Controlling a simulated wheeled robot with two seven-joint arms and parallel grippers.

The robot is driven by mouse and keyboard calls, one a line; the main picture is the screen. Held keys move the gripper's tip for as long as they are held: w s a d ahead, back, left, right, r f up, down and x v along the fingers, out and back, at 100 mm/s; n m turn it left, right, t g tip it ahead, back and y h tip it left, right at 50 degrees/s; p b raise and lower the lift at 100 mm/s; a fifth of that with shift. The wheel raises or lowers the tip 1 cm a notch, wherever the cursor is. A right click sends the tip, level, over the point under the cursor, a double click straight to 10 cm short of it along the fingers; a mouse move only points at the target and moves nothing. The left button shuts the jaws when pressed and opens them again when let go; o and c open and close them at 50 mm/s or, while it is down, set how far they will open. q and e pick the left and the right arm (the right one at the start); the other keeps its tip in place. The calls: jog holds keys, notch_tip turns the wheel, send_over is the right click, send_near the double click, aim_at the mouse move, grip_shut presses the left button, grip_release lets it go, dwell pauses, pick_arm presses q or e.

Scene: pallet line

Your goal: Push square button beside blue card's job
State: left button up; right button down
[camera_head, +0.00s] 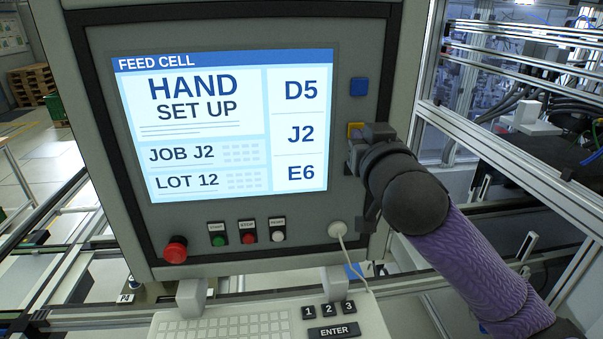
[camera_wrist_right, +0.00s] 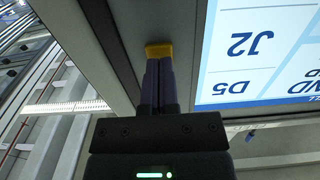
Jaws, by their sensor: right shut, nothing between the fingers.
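The screen (camera_head: 225,125) on the grey panel lists D5, J2 and E6 down its right side and shows "JOB J2" at lower left. A square blue button (camera_head: 359,87) sits beside D5. A square yellow button (camera_head: 355,130) sits beside J2, partly covered by my right gripper (camera_head: 356,146). The yellow button also shows in the wrist view (camera_wrist_right: 158,49), right at the tips of my shut, empty fingers (camera_wrist_right: 158,62); I cannot tell whether they touch it. No blue card shows. My left gripper is not in view.
Below the screen are a red mushroom button (camera_head: 175,250), several small labelled buttons (camera_head: 248,236) and a white plug with a cable (camera_head: 338,230). A keyboard (camera_head: 225,326) with an ENTER key juts out at the bottom. Metal frame rails (camera_head: 500,165) stand at the right.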

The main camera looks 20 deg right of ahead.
jog(key=v, duration=0.4)
dwell(0.6)
